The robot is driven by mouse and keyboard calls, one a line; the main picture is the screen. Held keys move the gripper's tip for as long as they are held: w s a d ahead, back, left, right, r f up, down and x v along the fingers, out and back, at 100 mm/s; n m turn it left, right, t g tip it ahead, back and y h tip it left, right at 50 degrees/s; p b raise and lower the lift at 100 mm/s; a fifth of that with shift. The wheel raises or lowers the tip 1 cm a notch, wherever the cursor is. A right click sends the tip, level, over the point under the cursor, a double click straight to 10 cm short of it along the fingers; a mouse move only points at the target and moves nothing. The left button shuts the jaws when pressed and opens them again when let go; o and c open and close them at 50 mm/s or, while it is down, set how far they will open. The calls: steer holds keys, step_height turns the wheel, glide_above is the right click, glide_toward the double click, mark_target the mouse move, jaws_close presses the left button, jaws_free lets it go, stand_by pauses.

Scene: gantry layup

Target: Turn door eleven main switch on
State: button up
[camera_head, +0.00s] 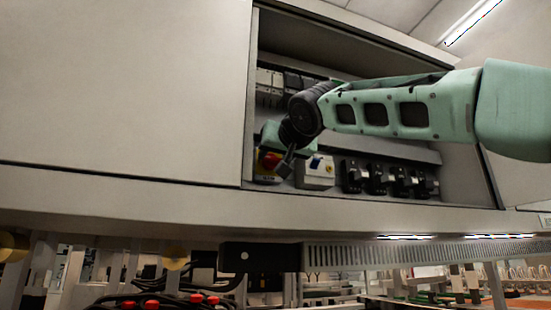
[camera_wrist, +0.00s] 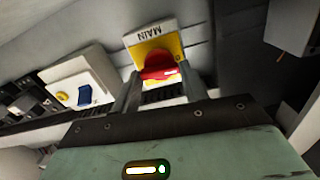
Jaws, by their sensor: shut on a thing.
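The main switch is a red rotary handle (camera_wrist: 158,73) on a yellow plate, under a white label reading MAIN that appears upside down in the wrist view. In the head view the red handle (camera_head: 269,160) shows at the lower left inside the open cabinet, partly covered by my gripper. My gripper (camera_wrist: 157,84) reaches in with one finger on each side of the red handle and is shut on it. In the head view my gripper (camera_head: 285,167) points down at the switch. The exact angle of the handle is hard to tell.
Right of the switch in the head view is a white box with a blue switch (camera_head: 316,171). Several black breakers (camera_head: 385,180) continue the row. More modules (camera_head: 270,85) sit on an upper rail. The cabinet's left panel (camera_head: 125,90) and lower edge frame the opening closely.

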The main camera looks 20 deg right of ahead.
steer(key=m+b, duration=0.3)
steer(key=m, duration=0.1)
steer(key=shift+f, duration=0.2)
steer(key=m+b, duration=0.2)
steer(key=m, duration=0.2)
steer(key=shift+m, duration=0.3)
steer(key=m+b, duration=0.1)
steer(key=m, duration=0.3)
steer(key=shift+d+m+b, duration=0.1)
steer(key=shift+m+b, duration=0.55)
steer(key=shift+m, duration=1.45)
steer(key=o, duration=1)
steer(key=shift+s, duration=0.15)
